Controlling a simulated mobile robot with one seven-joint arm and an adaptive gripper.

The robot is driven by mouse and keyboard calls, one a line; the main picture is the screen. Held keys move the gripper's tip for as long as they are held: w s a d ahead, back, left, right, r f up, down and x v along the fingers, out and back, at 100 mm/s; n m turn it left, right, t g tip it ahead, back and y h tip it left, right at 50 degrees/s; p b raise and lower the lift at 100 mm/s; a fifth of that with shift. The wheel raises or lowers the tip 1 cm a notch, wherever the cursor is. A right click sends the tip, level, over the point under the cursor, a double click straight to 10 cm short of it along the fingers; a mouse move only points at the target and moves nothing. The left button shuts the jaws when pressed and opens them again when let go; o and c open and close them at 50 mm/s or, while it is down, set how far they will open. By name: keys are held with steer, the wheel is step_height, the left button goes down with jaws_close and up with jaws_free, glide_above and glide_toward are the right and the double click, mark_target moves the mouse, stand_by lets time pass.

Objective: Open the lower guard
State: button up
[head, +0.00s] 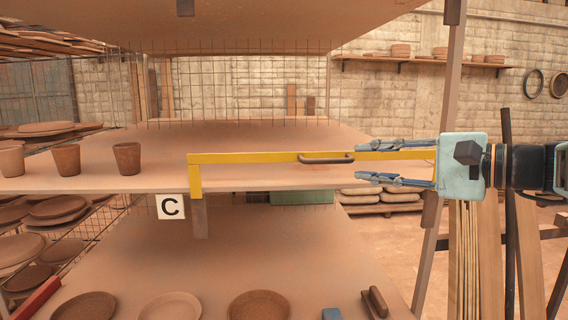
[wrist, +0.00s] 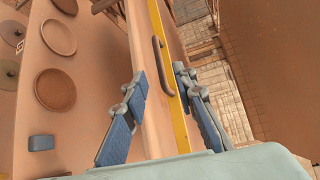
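A yellow guard bar (head: 240,158) runs along the front edge of the middle shelf, with a short leg down at its left end. In the wrist view the yellow bar (wrist: 178,122) runs between the spread blue-grey fingers of my gripper (wrist: 158,74). The handle (wrist: 163,65) shows in the gap near the fingertips; I see no contact.
A white sign with a letter C (head: 170,207) hangs below the middle shelf (head: 230,182). Clay cups (head: 127,158) stand at the shelf's left. Round plates (head: 258,306) and a blue block (head: 331,314) lie on the lower shelf. A rack post (head: 440,130) stands beside my gripper.

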mark_target(333, 161)
steer(key=p+x, duration=0.1)
steer(key=x, duration=0.8)
steer(key=shift+c, duration=0.5)
jaws_close()
